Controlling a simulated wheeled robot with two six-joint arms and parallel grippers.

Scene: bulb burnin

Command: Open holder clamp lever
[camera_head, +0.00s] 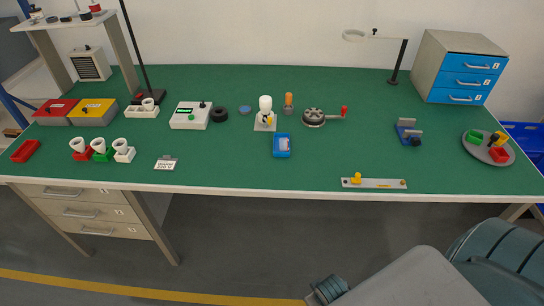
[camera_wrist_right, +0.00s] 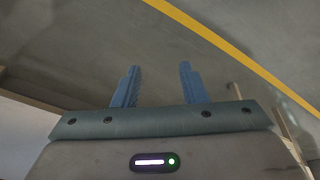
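A white bulb-shaped piece (camera_head: 265,104) stands upright on a small light holder (camera_head: 265,124) in the middle of the table, with a small yellow part (camera_head: 268,120) at its front. A flat metal strip (camera_head: 385,184) near the front edge carries a yellow knob or lever (camera_head: 357,178) at its left end. I cannot tell for sure which yellow part is the clamp lever. My right gripper (camera_wrist_right: 157,87) is open and empty in the right wrist view, over bare floor, away from these things. My left gripper is not in view.
A blue-and-grey clamp-like fixture (camera_head: 408,132) and a round tray (camera_head: 471,143) are farther right. Green table (camera_head: 230,165) is clear around the strip.

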